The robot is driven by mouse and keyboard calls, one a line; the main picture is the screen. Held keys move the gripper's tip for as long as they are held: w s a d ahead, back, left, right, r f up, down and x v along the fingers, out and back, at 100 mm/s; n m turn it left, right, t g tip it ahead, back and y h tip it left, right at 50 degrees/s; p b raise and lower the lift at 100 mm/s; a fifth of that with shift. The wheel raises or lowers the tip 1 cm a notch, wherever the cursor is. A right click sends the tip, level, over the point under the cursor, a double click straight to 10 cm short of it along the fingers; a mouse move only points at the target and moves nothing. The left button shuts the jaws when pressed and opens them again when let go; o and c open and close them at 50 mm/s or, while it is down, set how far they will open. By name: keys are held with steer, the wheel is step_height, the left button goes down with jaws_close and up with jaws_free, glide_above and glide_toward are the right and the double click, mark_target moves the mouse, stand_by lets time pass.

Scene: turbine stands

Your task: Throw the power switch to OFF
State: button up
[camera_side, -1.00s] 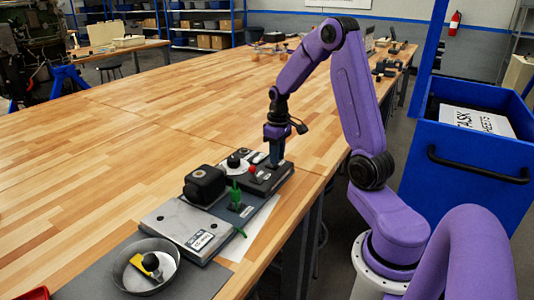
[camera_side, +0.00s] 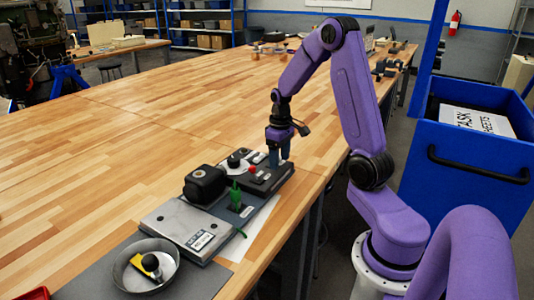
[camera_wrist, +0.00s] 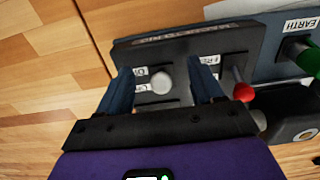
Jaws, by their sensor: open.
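The power switch (camera_wrist: 162,83) shows in the wrist view as a pale round-tipped lever on a dark panel, with small white labels (camera_wrist: 141,72) to its left, one of them partly legible. My gripper (camera_wrist: 163,76) is open, with one blue finger on each side of the lever. A gap shows between the lever and each finger. In the side view my gripper (camera_side: 279,158) points down at the far end of the dark switch box (camera_side: 262,181). The lever is hidden there, so its tilt and the fingertip height are hard to tell.
A red knob (camera_wrist: 243,92) stands just right of the right finger. A green plug (camera_wrist: 303,54) by the EARTH label is farther right. In the side view a black block (camera_side: 205,185), a grey box (camera_side: 186,228) and a bowl (camera_side: 147,266) line up nearer.

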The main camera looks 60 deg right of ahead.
steer(key=shift+r, duration=3.55)
